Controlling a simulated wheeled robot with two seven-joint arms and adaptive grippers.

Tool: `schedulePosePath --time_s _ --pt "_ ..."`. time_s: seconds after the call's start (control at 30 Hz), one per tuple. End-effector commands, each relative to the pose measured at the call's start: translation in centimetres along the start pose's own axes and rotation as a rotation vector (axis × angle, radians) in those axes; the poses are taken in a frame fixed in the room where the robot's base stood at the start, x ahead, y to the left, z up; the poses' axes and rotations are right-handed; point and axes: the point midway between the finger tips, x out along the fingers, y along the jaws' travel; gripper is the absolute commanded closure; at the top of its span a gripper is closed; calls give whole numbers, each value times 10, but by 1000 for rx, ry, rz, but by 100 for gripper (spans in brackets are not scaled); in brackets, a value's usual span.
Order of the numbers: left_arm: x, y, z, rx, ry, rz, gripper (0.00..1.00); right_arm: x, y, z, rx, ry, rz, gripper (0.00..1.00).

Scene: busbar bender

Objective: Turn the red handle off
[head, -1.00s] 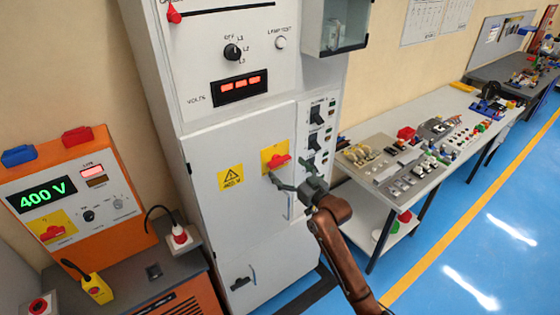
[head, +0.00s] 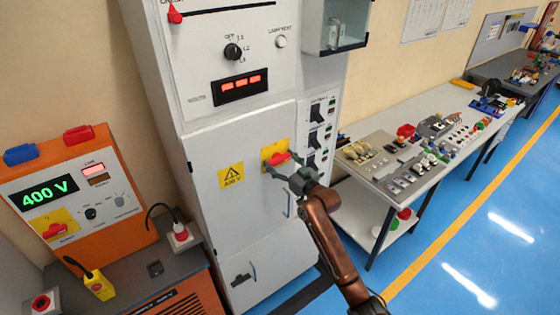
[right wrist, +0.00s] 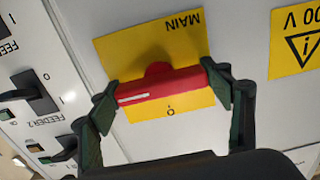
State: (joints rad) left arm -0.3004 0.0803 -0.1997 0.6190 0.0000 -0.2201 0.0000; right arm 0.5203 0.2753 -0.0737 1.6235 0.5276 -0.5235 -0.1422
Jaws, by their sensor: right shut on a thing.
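The red handle (head: 279,158) sits on a yellow plate (head: 270,147) on the front door of the grey cabinet. In the right wrist view the red handle (right wrist: 160,86) lies nearly level across the plate marked MAIN, which appears upside down, with an O mark beside the bar. My right gripper (head: 284,170) is at the handle. In the right wrist view my right gripper (right wrist: 166,93) has one finger at each end of the bar, shut on it. My left gripper is not in view.
A black selector knob (head: 233,51) and lit red display (head: 240,88) are above. Feeder switches (head: 316,138) stand just right of the handle. A workbench (head: 420,165) with parts is right.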

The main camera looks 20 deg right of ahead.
Motion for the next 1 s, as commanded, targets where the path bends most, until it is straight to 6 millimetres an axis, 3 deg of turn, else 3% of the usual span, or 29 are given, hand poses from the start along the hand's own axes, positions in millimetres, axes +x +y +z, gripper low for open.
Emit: schedulePosePath --time_s 0.53,1.0 --pt "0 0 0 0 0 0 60 0 0 0 0 0 1 71" --pt "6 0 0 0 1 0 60 0 1 1 -118 -1 1 72"
